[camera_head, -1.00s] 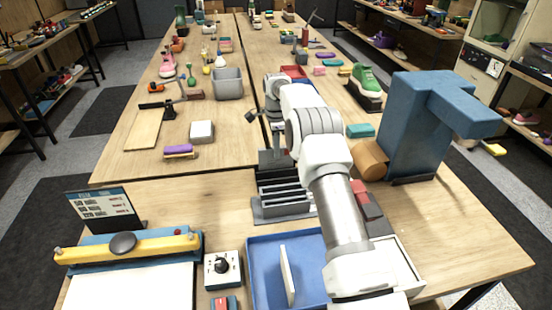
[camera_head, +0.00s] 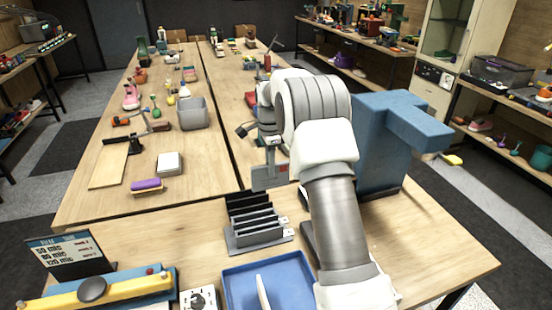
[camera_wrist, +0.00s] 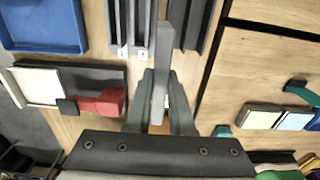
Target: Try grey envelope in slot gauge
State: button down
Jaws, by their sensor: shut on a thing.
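The grey envelope (camera_head: 270,177) is a flat grey piece hanging upright from my gripper (camera_head: 268,140). In the wrist view the envelope (camera_wrist: 161,70) is seen nearly edge-on, with my gripper's fingers (camera_wrist: 160,100) shut on both sides of it. The slot gauge (camera_head: 258,238) is a dark grey rack of several parallel slots with small white labels on its right side. The envelope appears above and behind the gauge, apart from it in the head view. In the wrist view the gauge (camera_wrist: 130,22) lies beyond the envelope, which hides part of it.
A blue tray (camera_head: 237,282) holding a white upright piece (camera_head: 262,292) stands in front of the gauge. A yellow-barred device (camera_head: 100,290), a thickness sign (camera_head: 66,254) and a dial box (camera_head: 198,298) are left. A large blue block (camera_head: 385,150) stands right. Table left of the gauge is bare.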

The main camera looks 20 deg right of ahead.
jog(key=s+a+r+p, duration=0.2)
jog(key=s+a+p, duration=0.1)
jog(key=s+a, duration=0.55)
notch_tip(320, 180, down, 7)
jog(key=s+d+b, duration=0.1)
jog(key=d+b, duration=0.1)
jog(key=b, duration=0.2)
jog(key=shift+f, duration=0.15)
jog(key=shift+s+f+b, duration=0.1)
jog(key=shift+f+b, duration=0.4)
jog(key=shift+f, duration=0.1)
dwell(0.9)
notch_tip(320, 180, up, 6)
jog(key=p, duration=0.4)
dwell(0.7)
